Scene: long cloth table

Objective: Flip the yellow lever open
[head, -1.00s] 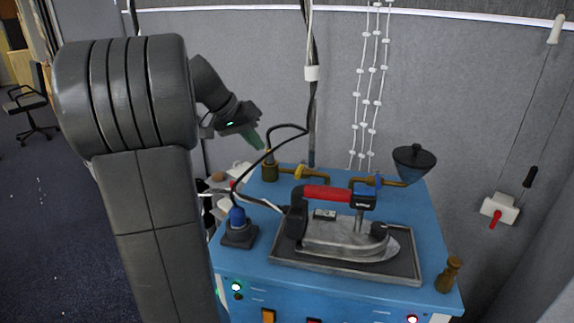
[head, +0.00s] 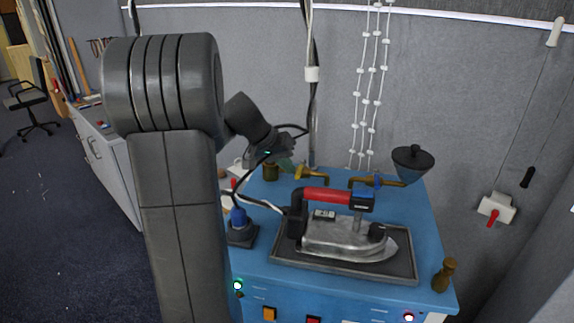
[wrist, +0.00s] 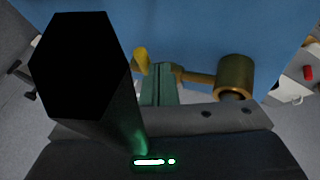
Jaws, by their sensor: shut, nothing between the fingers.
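The yellow lever (head: 301,172) sits on a brass pipe (head: 317,178) at the back of the blue cabinet top. In the wrist view the lever (wrist: 141,60) shows just beyond the fingertips, a little to their left. My gripper (head: 286,165) is at the back left of the cabinet top, close to the lever's left side. Its green fingers (wrist: 160,80) are shut with nothing between them. I cannot tell whether they touch the lever or the pipe.
A brass cylinder (head: 270,173) stands left of the lever. An iron with a red handle (head: 327,196) rests on a metal tray (head: 280,252) in front. A blue-topped knob (head: 238,217) and cables are at left, a dark funnel (head: 413,160) at right.

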